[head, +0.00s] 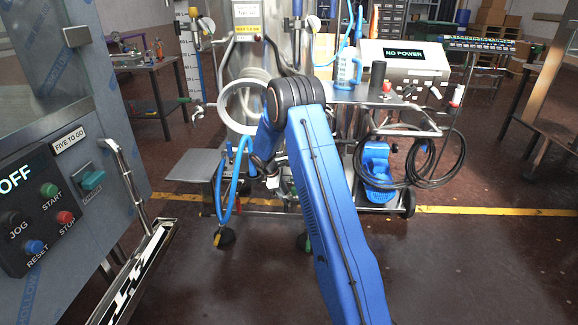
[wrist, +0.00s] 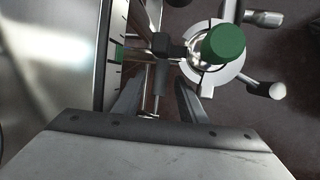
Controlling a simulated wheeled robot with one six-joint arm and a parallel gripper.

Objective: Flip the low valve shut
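In the wrist view, a round green knob or cap (wrist: 223,44) sits over a pale metal ring fitting, with metal bars sticking out around it. I cannot tell for sure which part is the low valve's handle. My gripper (wrist: 157,92) has its two dark fingers apart, pointing toward the fittings. A thin metal rod (wrist: 158,70) shows between the fingers; I cannot tell whether it is at their depth. The green knob is ahead and to the right of the fingers.
A control panel (head: 45,205) stands close on the left. A cart with a blue jug (head: 347,70), a blue pump (head: 377,165) and looped black hose (head: 425,160) stands right of the arm. A blue hose (head: 223,190) hangs left of it. Floor at front right is clear.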

